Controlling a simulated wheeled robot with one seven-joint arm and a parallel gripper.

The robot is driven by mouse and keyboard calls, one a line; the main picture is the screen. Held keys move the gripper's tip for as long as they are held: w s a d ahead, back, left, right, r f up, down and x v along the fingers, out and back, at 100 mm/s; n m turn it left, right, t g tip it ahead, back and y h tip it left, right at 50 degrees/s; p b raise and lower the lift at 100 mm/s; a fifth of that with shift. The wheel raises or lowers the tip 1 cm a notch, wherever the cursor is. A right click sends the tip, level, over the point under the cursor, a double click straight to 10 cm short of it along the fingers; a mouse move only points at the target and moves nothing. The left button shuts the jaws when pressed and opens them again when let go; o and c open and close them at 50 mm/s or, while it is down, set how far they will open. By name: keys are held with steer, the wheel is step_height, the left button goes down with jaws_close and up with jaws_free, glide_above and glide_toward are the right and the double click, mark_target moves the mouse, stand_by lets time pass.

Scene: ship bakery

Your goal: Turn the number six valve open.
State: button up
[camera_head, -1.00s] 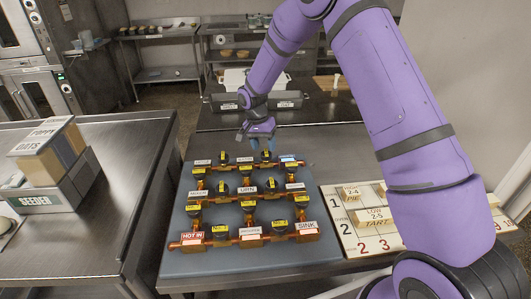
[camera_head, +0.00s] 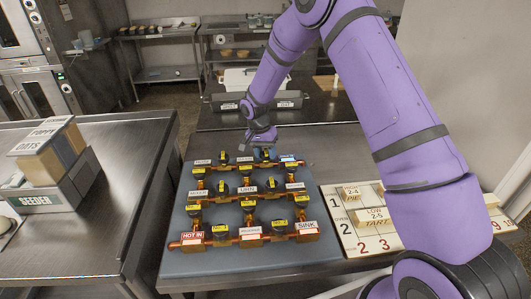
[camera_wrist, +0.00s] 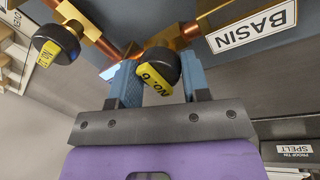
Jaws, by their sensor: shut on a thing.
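The number six valve (camera_wrist: 162,66) is a round black knob with a yellow "NO. 6" tag, on copper and brass pipework. In the wrist view my gripper (camera_wrist: 160,76) has one blue finger on each side of this knob and is shut on it. The tag lies slantwise between the fingers. In the head view my gripper (camera_head: 265,148) is at the far right part of the valve board (camera_head: 180,262), over the back row. It partly hides the valve there. How far the valve is open cannot be told.
Another black knob with a yellow tag (camera_wrist: 57,40) is close by on the left in the wrist view. A "BASIN" label (camera_wrist: 250,26) is to the right. Several more valves fill the board. A numbered board with blocks (camera_head: 356,239) lies right of it.

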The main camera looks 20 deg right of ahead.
steer(key=n+t, duration=0.1)
steer(key=n, duration=0.4)
steer(key=shift+h, duration=0.3)
steer(key=n, duration=0.3)
steer(key=shift+n+t, duration=0.3)
steer(key=shift+n, duration=0.1)
steer(key=n+t, duration=0.1)
steer(key=n, duration=0.3)
steer(key=shift+s, duration=0.15)
steer(key=n+y, duration=0.1)
steer(key=n, duration=0.4)
steer(key=shift+t, duration=0.3)
steer(key=o, duration=0.7)
steer(key=shift+c, duration=0.2)
